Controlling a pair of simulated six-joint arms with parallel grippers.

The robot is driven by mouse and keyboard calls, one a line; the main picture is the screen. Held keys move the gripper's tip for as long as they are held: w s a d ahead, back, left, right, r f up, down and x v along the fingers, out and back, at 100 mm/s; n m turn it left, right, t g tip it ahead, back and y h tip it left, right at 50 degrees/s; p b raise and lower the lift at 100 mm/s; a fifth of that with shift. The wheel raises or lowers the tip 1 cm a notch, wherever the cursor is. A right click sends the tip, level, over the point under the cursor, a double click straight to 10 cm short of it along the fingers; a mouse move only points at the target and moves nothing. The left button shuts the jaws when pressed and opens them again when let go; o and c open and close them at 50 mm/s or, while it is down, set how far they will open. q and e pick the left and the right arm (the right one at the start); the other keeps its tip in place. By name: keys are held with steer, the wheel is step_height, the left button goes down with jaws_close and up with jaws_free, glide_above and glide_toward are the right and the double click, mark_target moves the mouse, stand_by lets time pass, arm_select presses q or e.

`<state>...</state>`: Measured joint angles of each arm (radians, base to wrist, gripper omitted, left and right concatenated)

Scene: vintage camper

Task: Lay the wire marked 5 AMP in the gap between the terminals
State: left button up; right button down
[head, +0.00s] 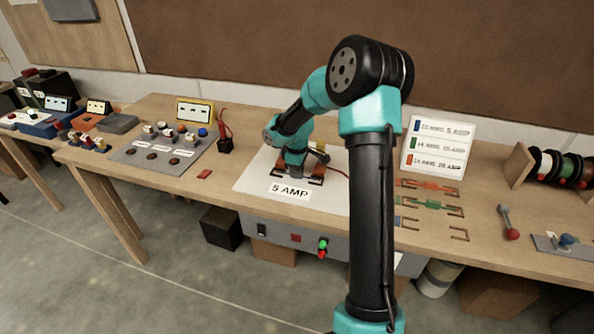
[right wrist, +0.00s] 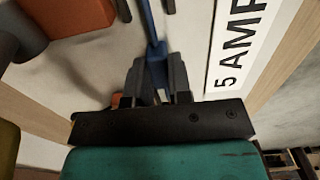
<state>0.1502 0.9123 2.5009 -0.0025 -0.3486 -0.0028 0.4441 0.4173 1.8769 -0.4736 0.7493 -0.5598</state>
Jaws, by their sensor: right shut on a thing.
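The wire marked 5 AMP is the blue one on the card. My right gripper (right wrist: 157,80) is shut on the blue wire (right wrist: 151,35), which points away from the fingers in the right wrist view. In the head view this gripper (head: 301,168) is low over the white board (head: 255,172), at the terminals. An orange-brown terminal block (head: 317,170) shows beside it; the right wrist view shows a similar block (right wrist: 68,22) at upper left. The 5 AMP label (head: 290,191) lies just in front. The arm hides most of the gap, so contact is unclear. My left gripper is not in view.
A card (head: 439,146) with blue, green and orange ratings stands at the back right. Orange (head: 431,187) and green (head: 433,205) wires rest on holders; the front holder (head: 459,234) looks empty. A red-black probe (head: 224,143) stands left of the board. Wire spools (head: 563,166) are far right.

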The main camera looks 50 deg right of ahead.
steer(key=c, duration=1)
jaws_free()
steer(key=shift+o, duration=0.2)
step_height(320, 180, up, 17)
steer(key=shift+r, duration=0.2)
